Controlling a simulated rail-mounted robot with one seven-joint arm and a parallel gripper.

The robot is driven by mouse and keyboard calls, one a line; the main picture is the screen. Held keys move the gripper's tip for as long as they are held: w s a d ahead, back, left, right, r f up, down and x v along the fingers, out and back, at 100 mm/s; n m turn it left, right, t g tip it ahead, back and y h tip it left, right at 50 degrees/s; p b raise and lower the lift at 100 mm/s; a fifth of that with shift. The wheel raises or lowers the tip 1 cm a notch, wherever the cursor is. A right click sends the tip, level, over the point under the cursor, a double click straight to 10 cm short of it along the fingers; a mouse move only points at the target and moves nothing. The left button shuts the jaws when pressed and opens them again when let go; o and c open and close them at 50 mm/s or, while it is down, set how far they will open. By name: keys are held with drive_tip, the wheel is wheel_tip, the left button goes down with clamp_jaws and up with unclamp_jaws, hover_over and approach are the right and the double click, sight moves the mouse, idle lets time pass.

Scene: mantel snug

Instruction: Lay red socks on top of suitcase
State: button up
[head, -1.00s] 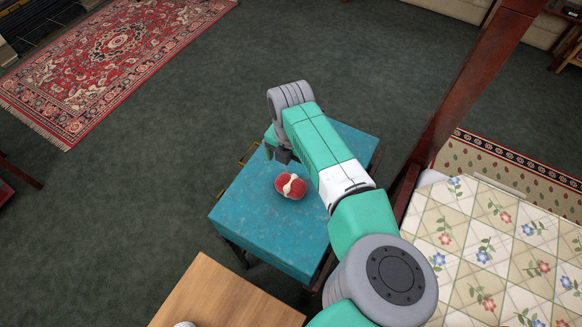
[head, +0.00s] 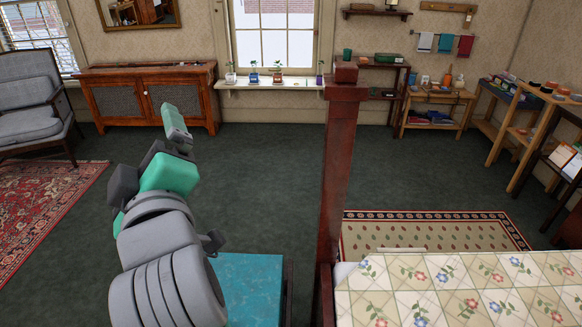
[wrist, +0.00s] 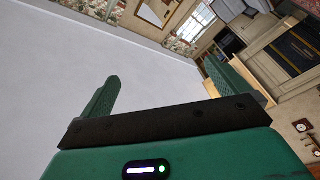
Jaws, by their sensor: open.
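The suitcase (head: 250,285) is teal and shows only in part at the bottom of the head view, behind and beside my arm. The red socks are not visible in either current view; the part of the suitcase top where they lay a second ago is hidden or out of frame. My gripper (head: 174,118) is raised high above the suitcase, pointing up and away. In the wrist view my gripper (wrist: 165,88) has its two green fingers wide apart, with nothing between them but pale ceiling and wall.
A dark wooden post (head: 338,190) and a floral quilted bed (head: 450,285) stand right of the suitcase. A patterned rug (head: 430,232) lies beyond. The green carpet (head: 255,170) ahead is clear up to a cabinet (head: 150,95) and a window shelf (head: 270,84).

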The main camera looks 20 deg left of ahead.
drive_tip(key=s+d+r+m+t+h, duration=0.2)
drive_tip(key=d+m, duration=0.4)
drive_tip(key=d, duration=0.4)
drive_tip(key=s+d+r+m+t+h, duration=0.2)
drive_tip(key=d+m+t+h, duration=0.3)
drive_tip(key=d, duration=0.5)
drive_tip(key=s+d+r+m+t+h, duration=0.3)
drive_tip(key=d+m+h, duration=0.3)
drive_tip(key=d, duration=0.4)
drive_tip(key=shift+r+m+t, duration=0.55)
drive_tip(key=shift+m+t, duration=0.05)
drive_tip(key=shift+m, duration=0.3)
drive_tip(key=shift+s+d, duration=0.1)
